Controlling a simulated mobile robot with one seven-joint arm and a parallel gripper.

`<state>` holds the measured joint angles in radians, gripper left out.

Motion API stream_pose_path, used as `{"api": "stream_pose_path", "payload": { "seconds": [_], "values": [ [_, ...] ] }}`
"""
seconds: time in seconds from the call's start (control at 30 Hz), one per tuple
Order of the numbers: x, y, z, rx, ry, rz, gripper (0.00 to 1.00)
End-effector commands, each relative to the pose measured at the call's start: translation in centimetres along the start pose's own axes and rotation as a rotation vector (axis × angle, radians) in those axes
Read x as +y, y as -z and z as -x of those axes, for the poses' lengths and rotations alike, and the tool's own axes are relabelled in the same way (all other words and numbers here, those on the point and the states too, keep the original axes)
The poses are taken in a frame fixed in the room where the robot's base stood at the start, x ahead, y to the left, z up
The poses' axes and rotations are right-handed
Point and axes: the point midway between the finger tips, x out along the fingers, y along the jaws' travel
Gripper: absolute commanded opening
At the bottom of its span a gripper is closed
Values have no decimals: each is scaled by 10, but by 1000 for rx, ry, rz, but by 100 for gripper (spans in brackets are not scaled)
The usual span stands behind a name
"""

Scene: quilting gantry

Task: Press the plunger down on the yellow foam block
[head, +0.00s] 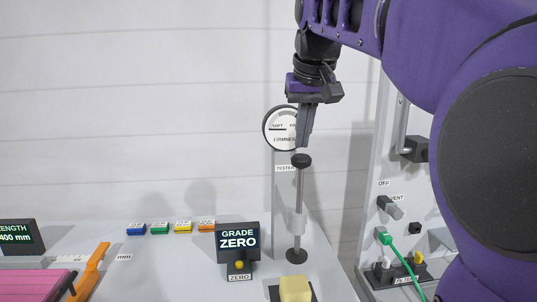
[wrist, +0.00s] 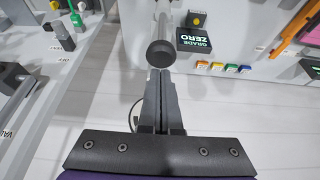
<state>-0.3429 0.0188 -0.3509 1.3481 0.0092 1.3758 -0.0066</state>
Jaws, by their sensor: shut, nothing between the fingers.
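The tester's plunger is a grey rod with a black knob (head: 301,160) on top and a dark round foot (head: 296,256) at its lower end. The yellow foam block (head: 295,288) sits on a dark pad at the bottom edge of the head view. A gap shows between foot and block. My gripper (head: 302,144) is shut and empty, pointing down just above the knob; I cannot tell whether it touches. In the wrist view the knob (wrist: 161,53) lies right at the closed fingertips (wrist: 161,78). I cannot make out the foam block in the wrist view.
A round firmness dial (head: 282,128) stands on the tester column behind my gripper. A GRADE ZERO display (head: 238,239) with a yellow button is to the left. A right-hand panel carries a green cable (head: 402,262) and knobs. Small coloured blocks (head: 183,226) and an orange-handled tool (head: 91,270) lie further left.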

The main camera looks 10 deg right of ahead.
Motion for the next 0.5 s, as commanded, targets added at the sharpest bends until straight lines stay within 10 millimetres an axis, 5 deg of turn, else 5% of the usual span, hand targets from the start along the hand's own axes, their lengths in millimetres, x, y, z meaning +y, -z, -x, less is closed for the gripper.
{"api": "stream_pose_path", "payload": {
  "seconds": [0.5],
  "values": [
    [0, -7, -17, -1, 0, 0, 0]
  ]
}}
